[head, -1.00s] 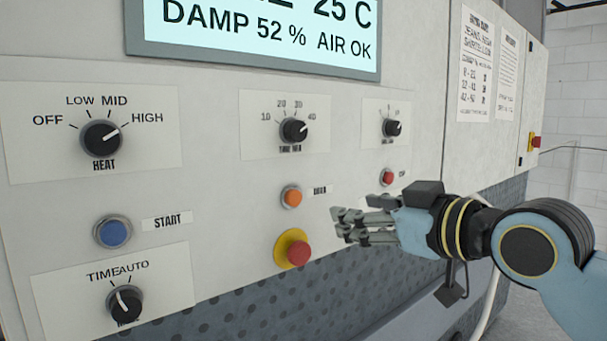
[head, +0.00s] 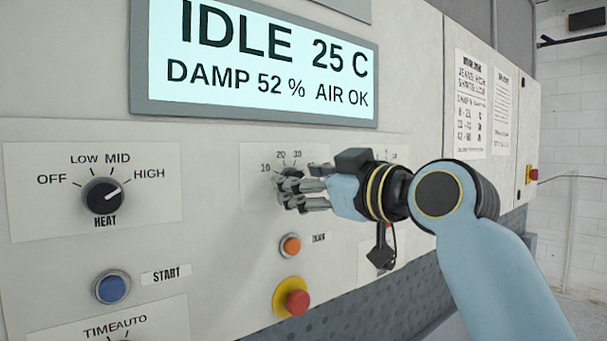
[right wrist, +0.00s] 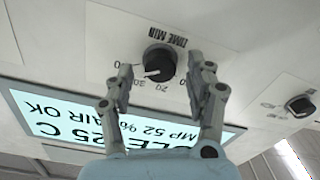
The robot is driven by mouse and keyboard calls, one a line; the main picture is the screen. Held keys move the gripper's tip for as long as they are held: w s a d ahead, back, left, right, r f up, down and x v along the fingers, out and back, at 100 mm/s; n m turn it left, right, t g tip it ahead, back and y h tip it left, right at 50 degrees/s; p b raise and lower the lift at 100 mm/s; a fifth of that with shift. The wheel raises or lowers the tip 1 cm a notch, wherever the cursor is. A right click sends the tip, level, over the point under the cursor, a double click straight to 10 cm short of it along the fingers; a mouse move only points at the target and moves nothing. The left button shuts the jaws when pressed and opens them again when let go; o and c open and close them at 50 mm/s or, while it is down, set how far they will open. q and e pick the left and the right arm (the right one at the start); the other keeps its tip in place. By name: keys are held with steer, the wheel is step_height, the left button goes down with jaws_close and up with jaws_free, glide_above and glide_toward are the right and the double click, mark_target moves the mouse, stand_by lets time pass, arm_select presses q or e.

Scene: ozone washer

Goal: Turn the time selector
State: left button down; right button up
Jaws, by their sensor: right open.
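The time selector is a round black knob (right wrist: 160,62) with a white pointer, on a white plate marked TIME MIN. In the right wrist view it appears upside down, between my two finger sets, with its pointer toward the higher numbers. In the head view the knob (head: 291,173) is mostly hidden behind my right gripper, with 10, 20 and 30 showing above. My right gripper (head: 283,191) is open, its fingertips close to the knob. I cannot tell whether they touch it. My left gripper is not in view.
The heat knob (head: 103,195), blue start button (head: 111,288), orange button (head: 290,245) and red stop button (head: 296,302) are on the same panel. The display (head: 262,60) above reads IDLE, 25 C.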

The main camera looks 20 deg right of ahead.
steer(key=shift+w+a, duration=0.1)
steer(key=shift+w, duration=0.15)
jaws_close()
steer(key=shift+f+n, duration=0.1)
steer(key=shift+n, duration=0.2)
steer(key=shift+n+b, duration=2)
steer(key=shift+n, duration=1.5)
